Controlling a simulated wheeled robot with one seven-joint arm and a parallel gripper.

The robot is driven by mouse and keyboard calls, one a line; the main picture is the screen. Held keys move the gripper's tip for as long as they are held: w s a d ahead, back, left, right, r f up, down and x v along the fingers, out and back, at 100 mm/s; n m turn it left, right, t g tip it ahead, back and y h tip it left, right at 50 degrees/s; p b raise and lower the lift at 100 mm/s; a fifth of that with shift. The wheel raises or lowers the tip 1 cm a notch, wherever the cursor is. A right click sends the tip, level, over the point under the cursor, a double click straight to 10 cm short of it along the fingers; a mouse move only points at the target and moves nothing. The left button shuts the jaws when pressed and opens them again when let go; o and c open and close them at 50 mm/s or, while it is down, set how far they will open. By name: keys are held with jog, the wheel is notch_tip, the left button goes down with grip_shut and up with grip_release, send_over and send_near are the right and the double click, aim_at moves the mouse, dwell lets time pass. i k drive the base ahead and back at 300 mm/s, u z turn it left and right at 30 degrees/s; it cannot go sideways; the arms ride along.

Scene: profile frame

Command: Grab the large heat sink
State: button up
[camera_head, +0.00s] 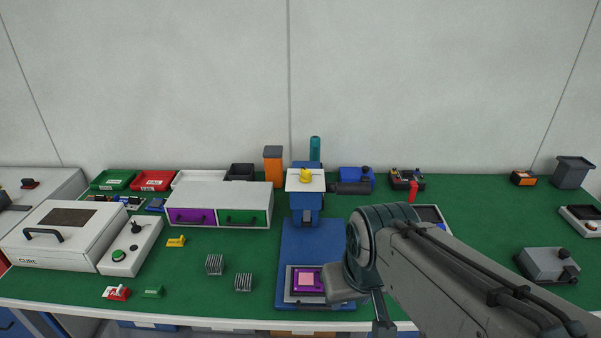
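Two grey finned heat sinks lie on the green table top, left of the blue press. One heat sink (215,264) is farther back and left; the other heat sink (243,282) is nearer the front edge and to the right. They look close in size, so I cannot tell surely which is the large one. My gripper (383,327) shows only in part, as a dark piece under my arm at the bottom, right of both heat sinks and apart from them. Its fingers are not clear, so open or shut cannot be told.
The blue press (290,245) with a purple-and-pink part (307,280) stands between my arm and the heat sinks. A drawer unit (220,190) is behind them. A yellow part (176,241) and green part (152,292) lie left. Bare green mat surrounds the heat sinks.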

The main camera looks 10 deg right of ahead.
aim_at(214, 265)
jog(key=u, duration=2.3)
jog(key=i, duration=1.9)
jog(key=z, duration=3.25)
